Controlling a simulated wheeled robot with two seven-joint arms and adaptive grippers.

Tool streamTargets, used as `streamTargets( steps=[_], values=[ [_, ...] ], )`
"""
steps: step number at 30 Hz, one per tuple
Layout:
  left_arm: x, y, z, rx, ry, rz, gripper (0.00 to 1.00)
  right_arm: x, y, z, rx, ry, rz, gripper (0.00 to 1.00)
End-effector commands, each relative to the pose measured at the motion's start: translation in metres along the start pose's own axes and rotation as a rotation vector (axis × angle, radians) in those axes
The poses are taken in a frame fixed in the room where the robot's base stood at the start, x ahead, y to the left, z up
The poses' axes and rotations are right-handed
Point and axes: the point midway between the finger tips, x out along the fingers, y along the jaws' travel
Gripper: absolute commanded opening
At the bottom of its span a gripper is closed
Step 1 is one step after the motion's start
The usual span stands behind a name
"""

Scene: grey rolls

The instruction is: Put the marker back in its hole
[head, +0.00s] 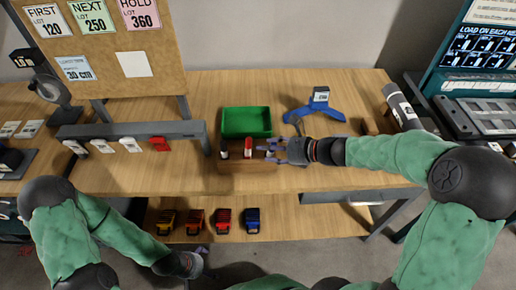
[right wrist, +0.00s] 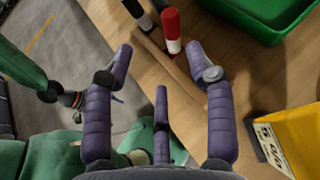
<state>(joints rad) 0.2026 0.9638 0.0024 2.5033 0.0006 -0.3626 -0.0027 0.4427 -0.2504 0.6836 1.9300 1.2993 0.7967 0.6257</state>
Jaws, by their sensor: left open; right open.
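A red-and-white marker (head: 248,148) stands roughly upright at the wooden block (head: 236,167) near the table's front edge. A black-and-white marker (head: 223,150) stands to its left. In the right wrist view the red marker (right wrist: 171,30) and black marker (right wrist: 136,12) show at the top, beyond my fingers. I cannot see the block's holes clearly. My right gripper (head: 272,148) is open and empty, just right of the red marker; its spread fingers also show in the right wrist view (right wrist: 160,68). My left gripper (head: 196,264) is open, low in front of the table, far from the markers.
A green bin (head: 246,122) stands behind the markers. A blue stand (head: 315,108) is at the back right. A yellow labelled object (right wrist: 290,135) lies right of my fingers in the right wrist view. Several coloured bins (head: 223,221) sit on the lower shelf.

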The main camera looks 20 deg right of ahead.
Motion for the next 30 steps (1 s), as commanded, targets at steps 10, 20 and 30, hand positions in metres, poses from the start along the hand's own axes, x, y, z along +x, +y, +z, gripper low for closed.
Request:
streamTargets(
  steps=[10, 20, 30],
  values=[
    [0.0, 0.0, 0.0, 0.0, 0.0, 0.0, 1.0, -0.048, 0.0, 0.0, 0.0, 0.0, -0.001, 0.55],
    [0.0, 0.0, 0.0, 0.0, 0.0, 0.0, 1.0, -0.053, 0.0, 0.0, 0.0, 0.0, 0.0, 0.55],
    [0.0, 0.0, 0.0, 0.0, 0.0, 0.0, 1.0, -0.052, 0.0, 0.0, 0.0, 0.0, 0.0, 0.55]
  ],
)
